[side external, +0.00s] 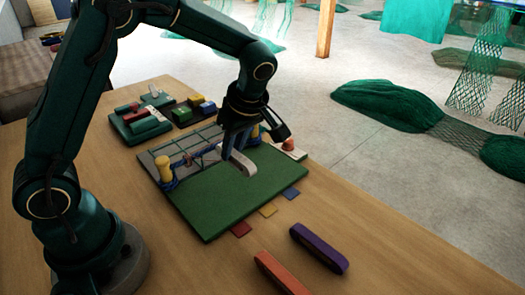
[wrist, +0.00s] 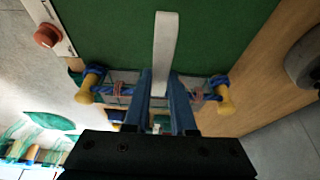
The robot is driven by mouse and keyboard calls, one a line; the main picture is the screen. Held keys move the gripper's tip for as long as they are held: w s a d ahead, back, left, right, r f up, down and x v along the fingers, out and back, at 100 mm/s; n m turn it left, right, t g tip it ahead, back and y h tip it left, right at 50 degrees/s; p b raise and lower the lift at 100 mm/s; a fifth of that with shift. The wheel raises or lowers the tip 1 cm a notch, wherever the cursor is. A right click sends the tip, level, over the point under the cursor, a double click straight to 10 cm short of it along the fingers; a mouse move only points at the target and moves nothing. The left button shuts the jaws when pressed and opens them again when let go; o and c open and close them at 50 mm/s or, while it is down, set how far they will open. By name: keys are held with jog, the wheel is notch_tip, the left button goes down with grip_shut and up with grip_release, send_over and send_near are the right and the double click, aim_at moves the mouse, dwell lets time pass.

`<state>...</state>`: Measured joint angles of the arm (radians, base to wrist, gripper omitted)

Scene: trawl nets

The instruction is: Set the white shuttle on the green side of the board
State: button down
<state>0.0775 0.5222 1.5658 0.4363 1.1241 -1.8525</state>
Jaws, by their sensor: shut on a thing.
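The white shuttle (side external: 243,163) is a slim bar with a rounded end, over the green side (side external: 240,195) of the board near the rope line. It also shows in the wrist view (wrist: 166,45), running away from my fingers across the green. My gripper (side external: 230,150) is shut on the shuttle's near end; its blue fingers flank it in the wrist view (wrist: 160,95). I cannot tell whether the shuttle touches the board. The board's other side is a grey grid (side external: 188,143), partly hidden by my gripper.
Blue rope runs between two yellow posts (side external: 164,169) across the board. A red button on a white plate (side external: 290,152) is beside it. Red, yellow and blue tabs line its front edge. Orange (side external: 280,273) and purple (side external: 319,248) shuttles lie in front. Trays of blocks (side external: 141,124) stand behind.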

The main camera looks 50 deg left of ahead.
aim_at(238, 166)
jog(key=shift+w+d+f, duration=0.2)
jog(key=shift+d+f, duration=0.2)
jog(key=shift+f, duration=1.85)
jog(key=shift+f, duration=0.15)
jog(key=c, duration=0.7)
grip_release()
jog(key=shift+c, duration=0.2)
